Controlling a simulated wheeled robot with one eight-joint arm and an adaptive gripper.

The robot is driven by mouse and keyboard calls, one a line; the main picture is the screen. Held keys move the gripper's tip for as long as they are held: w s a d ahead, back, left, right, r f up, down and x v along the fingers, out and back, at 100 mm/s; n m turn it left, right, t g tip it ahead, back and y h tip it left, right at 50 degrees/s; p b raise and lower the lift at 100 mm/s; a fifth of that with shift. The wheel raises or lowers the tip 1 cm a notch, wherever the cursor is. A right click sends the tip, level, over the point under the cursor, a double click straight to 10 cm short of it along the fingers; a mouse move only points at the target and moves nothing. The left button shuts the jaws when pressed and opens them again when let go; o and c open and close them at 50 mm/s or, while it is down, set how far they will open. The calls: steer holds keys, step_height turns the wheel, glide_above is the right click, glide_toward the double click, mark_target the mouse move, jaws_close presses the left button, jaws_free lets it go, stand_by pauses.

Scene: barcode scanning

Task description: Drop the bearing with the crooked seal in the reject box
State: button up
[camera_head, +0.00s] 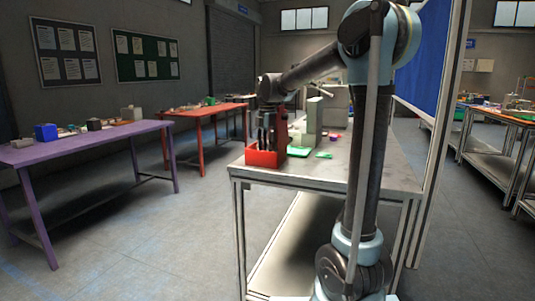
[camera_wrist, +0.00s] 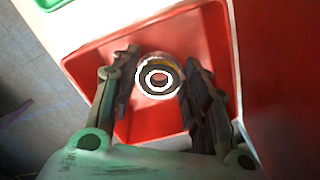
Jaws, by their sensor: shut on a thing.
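The bearing is over the inside of the red reject box (camera_wrist: 85,65). Whether it touches the box floor I cannot tell. In the head view, my gripper (camera_head: 266,140) points down into the red box (camera_head: 264,158) at the table's near left corner. The bearing is hidden there. The crookedness of its seal is too small to tell.
The box stands on a grey worktable (camera_head: 380,180). Green pads (camera_head: 298,151), a purple item (camera_head: 333,138) and a grey-green upright fixture (camera_head: 314,120) stand right of the box. A purple table (camera_head: 90,145) is at the left, with open floor between.

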steer(key=shift+f, duration=0.45)
steer(key=shift+f, duration=0.6)
steer(key=o, duration=1.3)
steer(key=shift+c, duration=0.2)
steer(key=shift+r, duration=0.1)
step_height(320, 180, up, 8)
steer(key=shift+r, duration=0.25)
